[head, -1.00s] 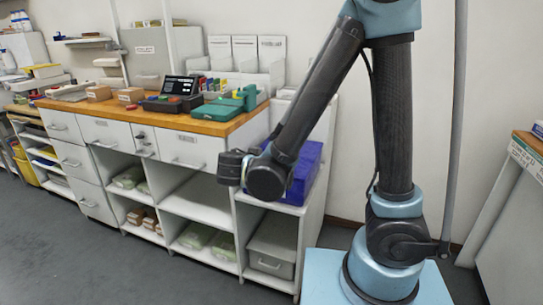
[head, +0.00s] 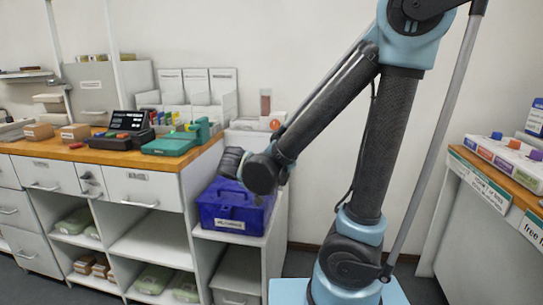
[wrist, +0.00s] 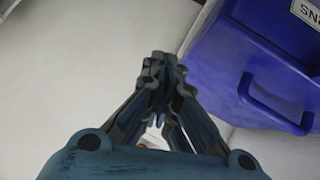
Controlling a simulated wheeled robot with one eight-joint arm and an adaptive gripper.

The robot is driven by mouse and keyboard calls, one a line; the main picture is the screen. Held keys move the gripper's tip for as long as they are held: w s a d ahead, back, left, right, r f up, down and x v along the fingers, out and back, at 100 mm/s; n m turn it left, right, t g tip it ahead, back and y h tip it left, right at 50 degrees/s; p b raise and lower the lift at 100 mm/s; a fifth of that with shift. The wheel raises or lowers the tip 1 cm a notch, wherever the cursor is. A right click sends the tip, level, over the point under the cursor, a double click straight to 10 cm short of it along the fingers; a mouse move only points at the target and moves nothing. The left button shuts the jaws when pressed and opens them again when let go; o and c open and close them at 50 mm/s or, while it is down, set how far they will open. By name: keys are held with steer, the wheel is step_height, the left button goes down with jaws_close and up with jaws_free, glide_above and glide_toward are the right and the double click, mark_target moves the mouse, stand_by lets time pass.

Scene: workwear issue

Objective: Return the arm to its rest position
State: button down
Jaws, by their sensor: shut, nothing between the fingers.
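My gripper (wrist: 160,62) shows in the wrist view with its fingertips together and nothing between them. In that view a blue bin (wrist: 240,60) with a handle and a white label is at the upper right, beyond the fingers; I cannot tell how far apart they are. In the head view my arm is folded, with its upper link high and its forearm sloping down to the left. The wrist end is in front of the blue bin (head: 236,212) and hides part of it. The fingers cannot be made out in the head view.
A wooden-topped counter (head: 75,152) stands at the left, with a dark terminal (head: 130,124), a green device (head: 175,142) and boxes on it. The blue bin sits on a lower shelf unit (head: 235,238) beside it. Another counter (head: 490,178) is at the right. Bare wall lies between.

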steer(key=s+d+f+n+g+y, duration=0.1)
steer(key=s+d+g, duration=0.25)
steer(key=d, duration=0.55)
steer(key=s+d+f+g+y, duration=0.15)
steer(key=s+d, duration=0.25)
steer(key=d, duration=0.5)
steer(key=s+d+f+g+y, duration=0.1)
steer(key=s+d+f+y, duration=0.1)
steer(key=s, duration=0.4)
steer(key=shift+s+d+y, duration=0.1)
steer(key=shift+d+y, duration=0.05)
steer(key=shift+y, duration=0.1)
